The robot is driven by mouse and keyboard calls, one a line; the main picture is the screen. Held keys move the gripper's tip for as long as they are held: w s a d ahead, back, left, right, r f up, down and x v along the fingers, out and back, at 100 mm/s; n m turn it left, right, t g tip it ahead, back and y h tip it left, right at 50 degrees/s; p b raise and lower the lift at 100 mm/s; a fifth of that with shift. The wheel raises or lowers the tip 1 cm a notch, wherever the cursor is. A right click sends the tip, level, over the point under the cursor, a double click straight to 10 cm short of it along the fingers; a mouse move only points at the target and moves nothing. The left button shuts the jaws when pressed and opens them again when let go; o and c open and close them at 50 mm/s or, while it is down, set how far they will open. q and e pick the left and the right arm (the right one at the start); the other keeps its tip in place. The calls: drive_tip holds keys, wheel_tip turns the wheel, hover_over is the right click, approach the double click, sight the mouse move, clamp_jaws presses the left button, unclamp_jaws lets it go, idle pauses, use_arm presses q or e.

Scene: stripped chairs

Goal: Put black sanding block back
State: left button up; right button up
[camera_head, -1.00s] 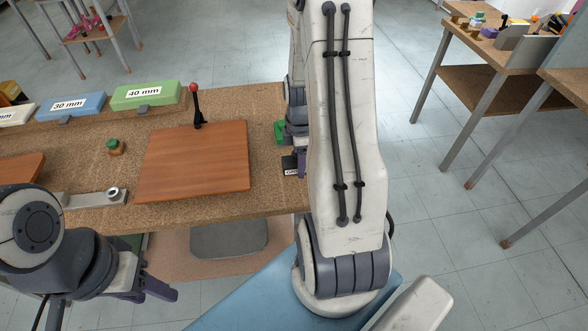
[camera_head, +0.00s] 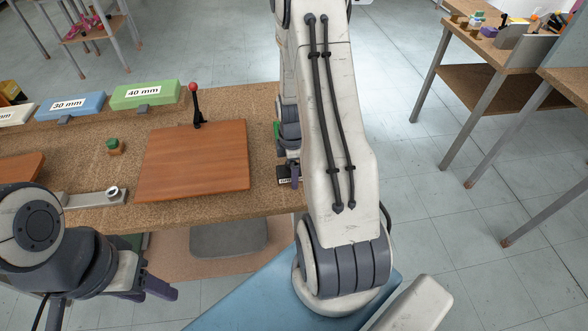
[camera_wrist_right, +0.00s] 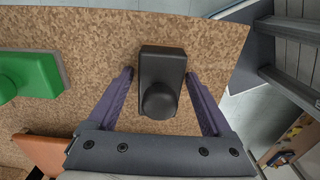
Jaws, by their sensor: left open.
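The black sanding block (camera_wrist_right: 162,80), with a rounded knob, sits on the cork-like bench top near its edge in the right wrist view. In the head view it shows partly (camera_head: 286,182), with its label, right of the brown board. My right gripper (camera_wrist_right: 160,75) has its purple fingers spread on both sides of the block, with a narrow gap on each side. In the head view my right arm hides most of that gripper. My left gripper (camera_head: 157,288) is open and empty, low in front of the bench.
A green block (camera_wrist_right: 30,75) lies to the left in the right wrist view. Green (camera_head: 145,95) and blue (camera_head: 71,105) labelled boxes stand behind. The bench's right edge is close to the black block.

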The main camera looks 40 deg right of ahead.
drive_tip(key=shift+r, duration=0.15)
wheel_tip(320, 180, up, 12)
drive_tip(key=shift+r, duration=0.1)
drive_tip(key=s+a+r+m, duration=0.1)
drive_tip(key=s+a+r, duration=0.15)
drive_tip(key=a, duration=0.85)
drive_tip(key=s+a+r+m, duration=0.1)
drive_tip(key=a+r, duration=0.3)
drive_tip(key=a, duration=0.7)
drive_tip(key=s+a+r+m+y, duration=0.1)
drive_tip(key=s+a+r+m, duration=0.1)
drive_tip(key=s+a, duration=0.6)
drive_tip(key=s, duration=0.4)
drive_tip(key=shift+s+a+r, duration=0.15)
drive_tip(key=shift+s+a, duration=0.15)
drive_tip(key=shift+a, duration=0.1)
drive_tip(key=shift+c, duration=0.4)
